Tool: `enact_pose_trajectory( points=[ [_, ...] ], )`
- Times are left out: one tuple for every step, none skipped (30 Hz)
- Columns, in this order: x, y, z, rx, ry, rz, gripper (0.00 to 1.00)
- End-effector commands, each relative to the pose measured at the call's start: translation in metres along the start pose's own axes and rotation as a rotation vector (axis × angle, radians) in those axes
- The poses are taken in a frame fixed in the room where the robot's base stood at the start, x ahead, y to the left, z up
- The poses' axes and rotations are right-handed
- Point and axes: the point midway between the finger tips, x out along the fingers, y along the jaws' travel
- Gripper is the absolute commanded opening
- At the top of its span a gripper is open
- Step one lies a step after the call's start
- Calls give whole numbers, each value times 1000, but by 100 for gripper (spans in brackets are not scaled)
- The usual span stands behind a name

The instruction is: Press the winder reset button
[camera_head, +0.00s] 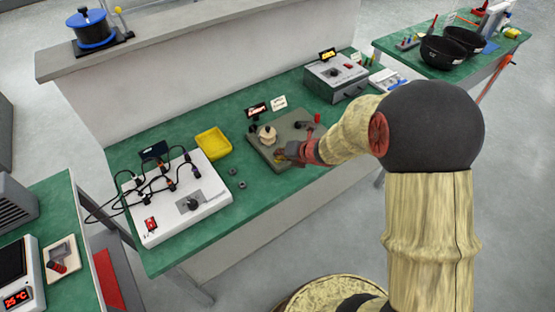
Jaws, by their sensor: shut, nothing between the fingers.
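A flat grey-brown board (263,153), which looks like the winder's base, lies on the green bench. A beige spool-like part (267,135) stands on its left half, and a dark part (303,125) sits near its back right. My gripper (284,155) is over the front of the board, with its fingers shut and empty. A small yellow spot (278,155) shows at the fingertips. It may be the reset button, but the gripper partly hides it, and I cannot tell whether they touch.
A white box with black cables (165,222) and a yellow tray (213,143) stand left of the board. A grey instrument box (335,76) stands behind it on the right. A red cylinder (317,118) is by the board's right edge.

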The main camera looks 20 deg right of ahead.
Motion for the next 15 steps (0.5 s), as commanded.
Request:
enact_pose_trajectory(
  points=[
    [-1, 1, 0, 0, 1, -1, 0],
    [-2, 1, 1, 0, 1, -1, 0],
    [-4, 2, 2, 0, 1, -1, 0],
    [-5, 3, 3, 0, 1, 0, 0],
    [-6, 4, 4, 0, 1, 0, 0],
    [-8, 5, 5, 0, 1, 0, 0],
    [-9, 6, 6, -1, 0, 0, 0],
    [-10, 7, 7, -1, 0, 0, 0],
    [-11, 8, 8, -1, 0, 0, 0],
    [-11, 8, 8, -1, 0, 0, 0],
    [-12, 8, 8, -1, 0, 0, 0],
    [-12, 8, 8, 0, 0, 0, 0],
    [-12, 8, 8, 0, 0, 0, 0],
    [-11, 8, 8, 0, 0, 0, 0],
    [-11, 8, 8, 0, 1, 0, 0]
  ],
)
